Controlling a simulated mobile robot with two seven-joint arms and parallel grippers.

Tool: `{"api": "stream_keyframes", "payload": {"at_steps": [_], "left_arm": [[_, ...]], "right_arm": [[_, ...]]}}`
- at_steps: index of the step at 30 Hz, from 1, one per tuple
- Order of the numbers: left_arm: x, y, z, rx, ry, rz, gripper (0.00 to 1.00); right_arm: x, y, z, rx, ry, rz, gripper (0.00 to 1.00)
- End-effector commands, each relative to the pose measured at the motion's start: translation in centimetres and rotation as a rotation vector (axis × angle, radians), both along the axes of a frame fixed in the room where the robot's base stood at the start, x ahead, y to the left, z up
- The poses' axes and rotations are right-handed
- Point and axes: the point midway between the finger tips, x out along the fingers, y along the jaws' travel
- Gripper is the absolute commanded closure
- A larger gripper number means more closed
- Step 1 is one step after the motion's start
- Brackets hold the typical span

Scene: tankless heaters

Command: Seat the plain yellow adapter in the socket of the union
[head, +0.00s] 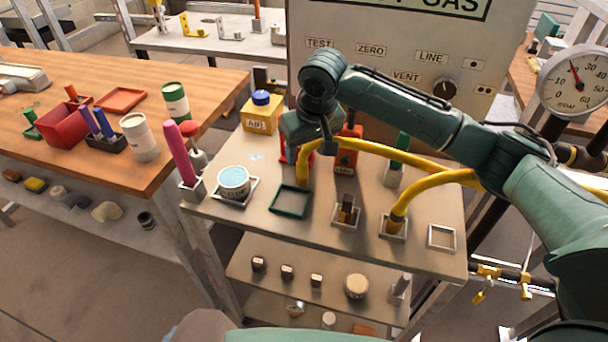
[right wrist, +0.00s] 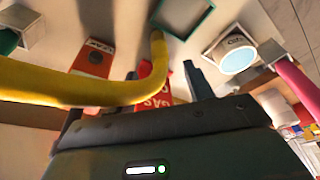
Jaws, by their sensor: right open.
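My right gripper (head: 310,148) is over the back of the grey cart top, by a red GAS can (head: 288,153). In the right wrist view the dark fingers (right wrist: 135,92) stand apart, with the red can (right wrist: 165,85) beyond them and nothing clearly held. A yellow hose (head: 360,147) runs by the gripper and bends down at its end. A second yellow hose (head: 440,178) ends down in a small square tray (head: 393,237). A small dark and yellow fitting (head: 347,210) stands in the tray beside it. I cannot tell which part is the plain adapter or the union. My left gripper is out of view.
An empty green frame (head: 275,208) and an empty white frame (head: 431,240) lie on the cart. A cup of blue liquid (head: 233,182), a pink stick (head: 180,150), an orange box (head: 346,158) and a yellow AIR box (head: 261,116) stand around. A grey panel (head: 390,35) rises behind.

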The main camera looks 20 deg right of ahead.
Motion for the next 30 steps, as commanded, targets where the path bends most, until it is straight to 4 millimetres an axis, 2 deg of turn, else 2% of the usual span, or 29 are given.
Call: {"api": "stream_keyframes", "payload": {"at_steps": [3,11,18,27,30], "left_arm": [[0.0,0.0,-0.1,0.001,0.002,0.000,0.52],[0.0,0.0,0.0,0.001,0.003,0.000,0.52],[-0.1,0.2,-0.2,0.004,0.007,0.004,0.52],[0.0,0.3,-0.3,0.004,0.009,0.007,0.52],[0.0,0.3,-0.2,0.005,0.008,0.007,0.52]], "right_arm": [[0.5,0.1,-1.7,0.000,0.001,0.002,0.48],[1.0,0.2,-3.7,-0.002,0.002,0.001,0.48],[2.0,0.4,-6.9,0.000,0.000,0.002,0.48],[2.2,0.4,-7.5,-0.001,-0.001,0.003,0.48],[2.2,0.4,-7.5,-0.001,-0.001,0.003,0.56]]}}
